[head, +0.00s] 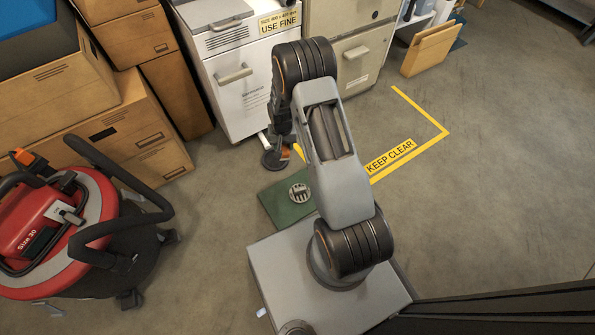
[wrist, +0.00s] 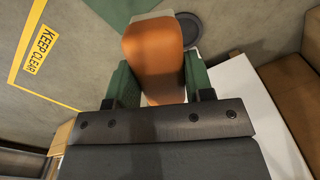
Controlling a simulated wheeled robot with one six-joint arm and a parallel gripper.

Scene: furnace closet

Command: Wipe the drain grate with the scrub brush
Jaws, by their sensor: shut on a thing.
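My gripper (wrist: 161,82) is shut on the orange part of the scrub brush (wrist: 152,52), with one green finger on each side. The brush's pale end is at the top of the wrist view; its bristles are hidden. In the head view the orange of the brush (head: 285,153) shows just below my arm's end, close to the floor. The drain grate (head: 271,161) is a dark round disc on the floor by the white cabinet's foot. In the wrist view the grate (wrist: 189,27) is partly behind the brush. I cannot tell whether the brush touches it.
A green mat (head: 273,204) with a round pale mark lies nearer my base. The white cabinet (head: 235,90) stands close behind the grate. Cardboard boxes (head: 150,140) and a red vacuum (head: 45,215) are at left. Floor on the right is open, with yellow "KEEP CLEAR" marking (head: 391,157).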

